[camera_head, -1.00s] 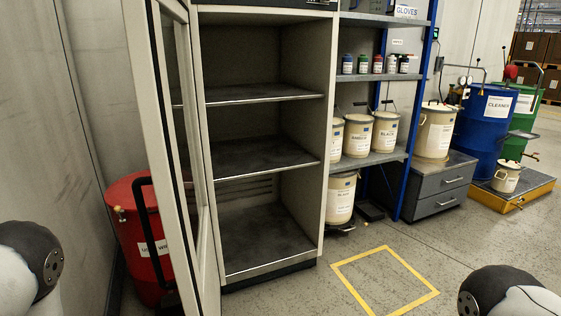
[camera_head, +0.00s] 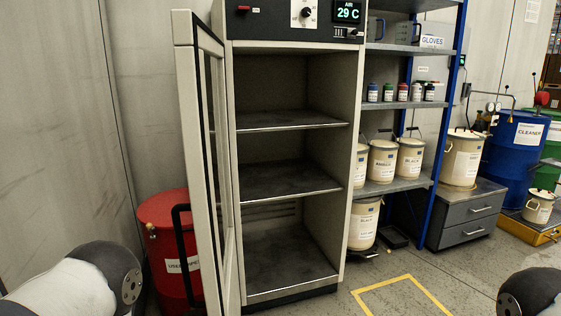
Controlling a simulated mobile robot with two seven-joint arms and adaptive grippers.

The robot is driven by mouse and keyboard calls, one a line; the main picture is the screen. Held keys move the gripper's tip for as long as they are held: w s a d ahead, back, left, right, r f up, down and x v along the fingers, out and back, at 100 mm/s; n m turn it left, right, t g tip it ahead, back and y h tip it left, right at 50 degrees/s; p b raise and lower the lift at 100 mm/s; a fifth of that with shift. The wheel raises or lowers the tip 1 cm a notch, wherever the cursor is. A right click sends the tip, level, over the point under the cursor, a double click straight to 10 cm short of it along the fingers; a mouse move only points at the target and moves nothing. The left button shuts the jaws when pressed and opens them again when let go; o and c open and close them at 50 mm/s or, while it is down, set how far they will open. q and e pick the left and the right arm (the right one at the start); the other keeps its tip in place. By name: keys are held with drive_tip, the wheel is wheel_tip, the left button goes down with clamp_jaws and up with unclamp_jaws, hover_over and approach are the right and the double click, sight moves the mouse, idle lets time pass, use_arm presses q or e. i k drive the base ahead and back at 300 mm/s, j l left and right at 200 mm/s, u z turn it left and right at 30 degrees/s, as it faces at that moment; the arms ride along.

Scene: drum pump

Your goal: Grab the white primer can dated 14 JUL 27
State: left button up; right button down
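Several cream-white cans stand on the blue-post shelf unit right of the cabinet. On its middle shelf are a can partly hidden by the cabinet side (camera_head: 361,168), a middle can (camera_head: 382,162) and a can whose label seems to read BLACK (camera_head: 410,158). Another can (camera_head: 364,224) stands below them. I cannot read a date on any label, so I cannot tell which is the white primer can. Neither gripper is in view; only parts of my arms show at the lower left and lower right corners.
A tall cabinet (camera_head: 230,150), its glass door open, has empty shelves. A red drum (camera_head: 165,225) stands behind the door. A larger pail (camera_head: 462,160) sits on grey drawers (camera_head: 465,215). A blue drum (camera_head: 512,160) is farther right. The yellow-taped floor square (camera_head: 385,284) is empty.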

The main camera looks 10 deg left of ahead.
sight(416, 89)
drive_tip(key=i+l, duration=0.15)
drive_tip(key=l, duration=0.2)
drive_tip(key=i+l+u, duration=0.1)
drive_tip(key=l, duration=0.3)
drive_tip(key=i+l, duration=0.2)
drive_tip(key=l, duration=0.15)
drive_tip(key=i+l+u, duration=0.1)
drive_tip(key=l, duration=0.3)
drive_tip(key=i+l, duration=0.15)
drive_tip(key=l, duration=0.25)
drive_tip(key=i+l+u, duration=0.1)
drive_tip(key=l, duration=0.3)
drive_tip(key=i+l, duration=0.15)
drive_tip(key=l, duration=0.25)
drive_tip(key=i+l+u, duration=0.1)
drive_tip(key=l, duration=0.3)
drive_tip(key=i+l, duration=0.15)
drive_tip(key=l, duration=0.25)
drive_tip(key=i+l+u, duration=0.1)
drive_tip(key=l, duration=0.35)
drive_tip(key=i+l, duration=0.2)
drive_tip(key=l, duration=0.2)
drive_tip(key=i+l+u, duration=0.1)
drive_tip(key=l, duration=0.35)
drive_tip(key=i+l+u, duration=0.1)
drive_tip(key=l, duration=0.35)
drive_tip(key=i+l, duration=0.2)
drive_tip(key=l, duration=0.25)
drive_tip(key=i+l+u, duration=0.1)
drive_tip(key=l, duration=0.3)
